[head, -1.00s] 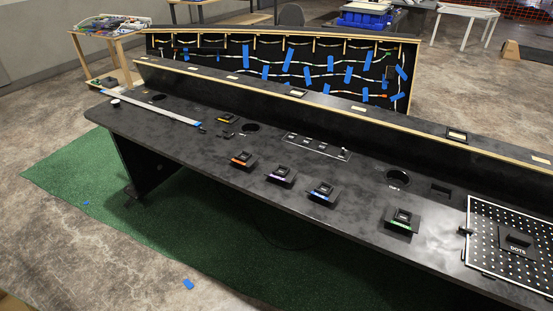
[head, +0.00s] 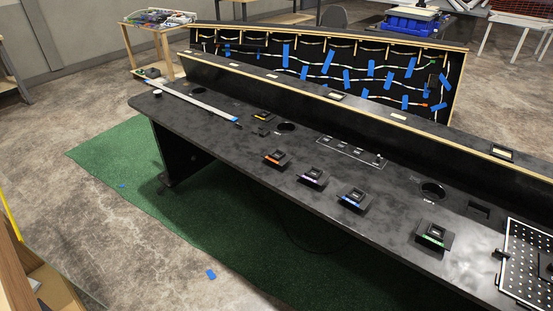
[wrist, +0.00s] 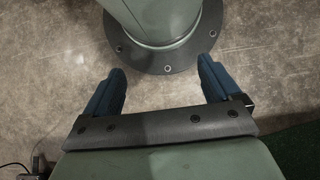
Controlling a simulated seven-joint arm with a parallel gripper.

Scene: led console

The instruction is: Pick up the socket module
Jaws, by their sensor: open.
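Several small black modules with coloured strips sit on the dark console desk (head: 230,163) in the head view. They are an orange-striped module (head: 276,159), a purple-striped module (head: 312,177), a blue-striped module (head: 354,199), a green-striped module (head: 434,236) and a yellow-striped module (head: 265,116). I cannot tell which of them, if any, is the socket module. My gripper (wrist: 145,58) shows only in the wrist view. Its two blue fingers are wide apart with nothing between them held. It is above bare concrete floor, away from the console.
A raised ledge and a back panel (head: 330,70) with blue tape and wires stand behind the desk. A perforated board (head: 527,265) lies at the desk's right end. Round holes and a small dark block are on the desk. Green carpet (head: 120,165) lies under it. Open concrete floor is in front.

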